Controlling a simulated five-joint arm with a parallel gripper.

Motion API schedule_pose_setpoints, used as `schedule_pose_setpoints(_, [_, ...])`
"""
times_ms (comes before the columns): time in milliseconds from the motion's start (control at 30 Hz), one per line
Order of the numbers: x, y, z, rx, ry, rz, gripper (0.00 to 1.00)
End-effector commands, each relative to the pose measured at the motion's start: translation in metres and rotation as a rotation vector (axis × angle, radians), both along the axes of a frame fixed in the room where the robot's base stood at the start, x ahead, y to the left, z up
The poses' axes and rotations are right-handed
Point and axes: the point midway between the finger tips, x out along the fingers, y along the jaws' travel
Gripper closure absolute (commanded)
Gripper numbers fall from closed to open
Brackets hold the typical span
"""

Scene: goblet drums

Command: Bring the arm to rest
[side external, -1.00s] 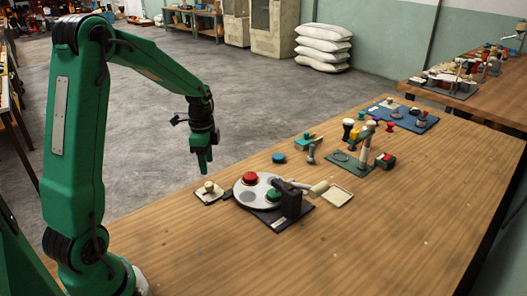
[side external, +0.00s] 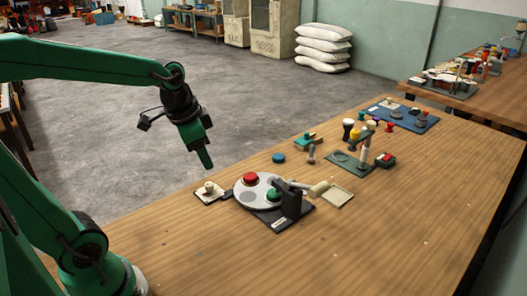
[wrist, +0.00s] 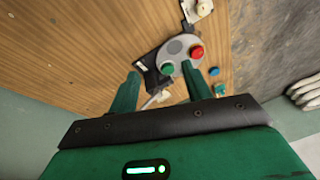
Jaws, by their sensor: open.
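My gripper (side external: 207,160) hangs in the air left of the round grey plate, above the table's left edge, tilted down and to the right. It holds nothing. In the wrist view its two green fingers (wrist: 160,68) are spread apart with nothing between them. The round grey plate (side external: 244,195) carries a red drum-like piece (side external: 250,179) and a green one (side external: 273,195).
The wooden table (side external: 370,235) has wide bare room in front. A black fixture (side external: 290,200) stands by the plate. A small pale tile with a knob (side external: 208,191) lies left of it. A green board (side external: 350,163) and a blue board (side external: 402,115) with small pieces lie farther back.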

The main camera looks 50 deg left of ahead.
Motion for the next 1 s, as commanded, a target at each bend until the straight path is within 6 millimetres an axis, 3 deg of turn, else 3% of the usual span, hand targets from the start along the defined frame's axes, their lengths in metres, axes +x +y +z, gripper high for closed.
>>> schedule_pose_setpoints(200, [-0.031,-0.026,0.014,-0.053,-0.09,0.109,0.51])
schedule_pose_setpoints(500, [-0.066,-0.049,0.02,-0.141,-0.18,0.237,0.51])
schedule_pose_setpoints(1000, [-0.075,-0.054,0.019,-0.172,-0.202,0.277,0.51])
